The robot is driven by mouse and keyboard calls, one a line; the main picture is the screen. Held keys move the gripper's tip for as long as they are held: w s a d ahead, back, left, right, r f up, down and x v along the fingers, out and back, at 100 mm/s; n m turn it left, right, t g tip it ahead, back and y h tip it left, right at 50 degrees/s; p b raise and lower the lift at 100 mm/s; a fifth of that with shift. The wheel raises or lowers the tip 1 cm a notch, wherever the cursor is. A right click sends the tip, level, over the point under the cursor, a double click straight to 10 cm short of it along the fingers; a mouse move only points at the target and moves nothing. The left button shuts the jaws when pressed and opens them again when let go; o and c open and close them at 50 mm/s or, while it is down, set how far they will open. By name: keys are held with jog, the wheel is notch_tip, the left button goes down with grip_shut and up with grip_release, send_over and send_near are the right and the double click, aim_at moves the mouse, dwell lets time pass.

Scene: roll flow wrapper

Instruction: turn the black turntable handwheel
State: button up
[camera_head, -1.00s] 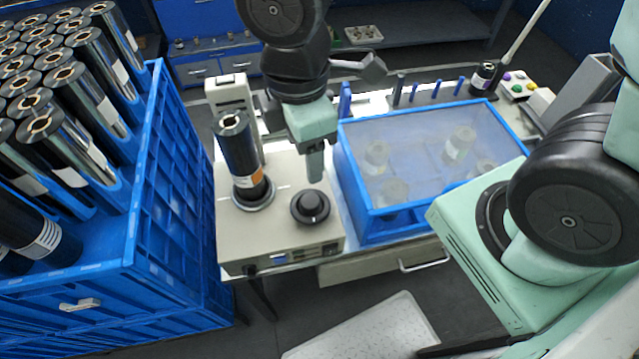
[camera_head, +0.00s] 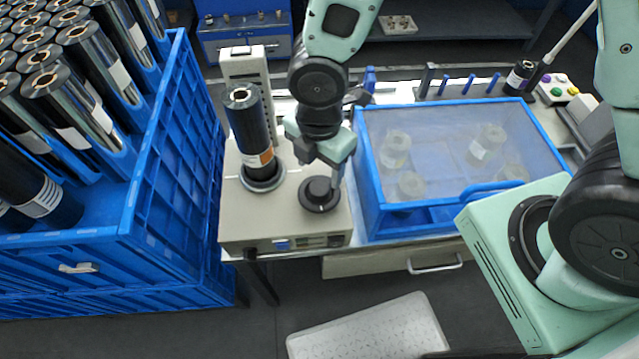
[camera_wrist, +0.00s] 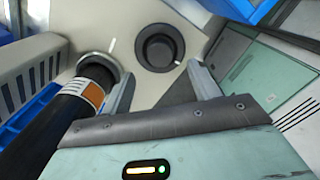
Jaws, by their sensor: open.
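The black turntable handwheel (camera_head: 319,194) is a round dark knob on the front right of the beige machine top (camera_head: 240,225). In the wrist view the handwheel (camera_wrist: 160,48) lies beyond my fingertips, roughly between their lines, with a small white mark beside its right edge. Whether a finger touches the handwheel cannot be told.
A black film roll (camera_head: 250,130) stands on the turntable (camera_head: 262,178) left of the handwheel; it is close to my left finger in the wrist view. A blue-framed clear box (camera_head: 375,215) stands to the right. A blue crate (camera_head: 150,215) of rolls is at left.

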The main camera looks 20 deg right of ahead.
aim_at(319, 187)
notch_tip(319, 187, down, 6)
jog(key=shift+f+b, duration=0.15)
jog(key=shift+b, duration=0.2)
jog(key=c, duration=1)
jog(key=shift+m, duration=0.3)
jog(key=m+b, duration=0.1)
jog(key=m, duration=0.3)
jog(key=shift+m+b, duration=0.3)
jog(key=m+b, duration=0.1)
jog(key=m, duration=0.3)
jog(key=shift+m, duration=0.4)
